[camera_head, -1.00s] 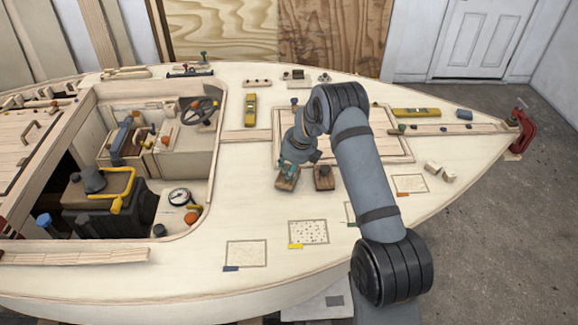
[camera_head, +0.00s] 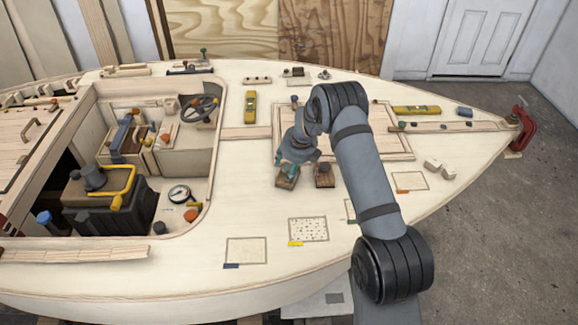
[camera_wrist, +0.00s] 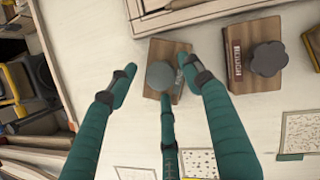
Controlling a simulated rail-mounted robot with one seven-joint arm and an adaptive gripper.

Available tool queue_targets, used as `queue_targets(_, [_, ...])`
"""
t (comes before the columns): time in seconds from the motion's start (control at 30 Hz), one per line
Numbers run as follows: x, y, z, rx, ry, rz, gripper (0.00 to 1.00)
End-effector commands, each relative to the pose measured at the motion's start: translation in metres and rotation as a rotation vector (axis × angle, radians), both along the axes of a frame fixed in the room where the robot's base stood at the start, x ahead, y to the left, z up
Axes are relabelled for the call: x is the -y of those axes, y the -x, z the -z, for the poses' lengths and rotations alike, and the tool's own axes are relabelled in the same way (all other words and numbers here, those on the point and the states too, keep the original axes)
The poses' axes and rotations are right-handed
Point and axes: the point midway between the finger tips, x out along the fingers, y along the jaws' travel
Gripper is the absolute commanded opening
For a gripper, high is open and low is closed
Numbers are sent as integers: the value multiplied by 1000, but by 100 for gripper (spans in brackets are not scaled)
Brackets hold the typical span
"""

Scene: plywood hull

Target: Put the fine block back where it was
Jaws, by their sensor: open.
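Two small wooden blocks with knobs stand side by side on the pale deck. The left block (camera_head: 287,182) has a round grey knob in the wrist view (camera_wrist: 181,49). The right block (camera_head: 325,181) has a dark lobed knob and a dark label, also in the wrist view (camera_wrist: 239,78); I cannot read the label surely. My gripper (camera_wrist: 158,80) is open, its green fingers spread around the left block's knob. In the head view my gripper (camera_head: 288,165) is over the left block. I cannot tell whether the fingers touch it or which block is the fine one.
Outlined patches with coloured tabs lie on the near deck: a plain one (camera_head: 246,251), a speckled one (camera_head: 308,230) and one with an orange tab (camera_head: 410,181). Pale small blocks (camera_head: 437,167) lie at right. The open cockpit (camera_head: 190,165) is at left.

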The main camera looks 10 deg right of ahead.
Motion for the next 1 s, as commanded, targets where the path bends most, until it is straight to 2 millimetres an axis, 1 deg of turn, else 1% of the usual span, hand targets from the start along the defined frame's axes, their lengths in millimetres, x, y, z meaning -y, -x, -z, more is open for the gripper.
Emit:
queue_targets(0.17, [0,1,-6,0,0,1,50])
queue_targets(0.27, [2,4,-18,2,0,0,50])
queue_targets(0.6, [10,29,-81,3,0,-1,50])
queue_targets(0.73, [13,36,-100,3,0,-1,50])
queue_targets(0.83, [14,40,-109,0,0,0,50])
queue_targets(1.0, [15,43,-114,-1,1,-1,50])
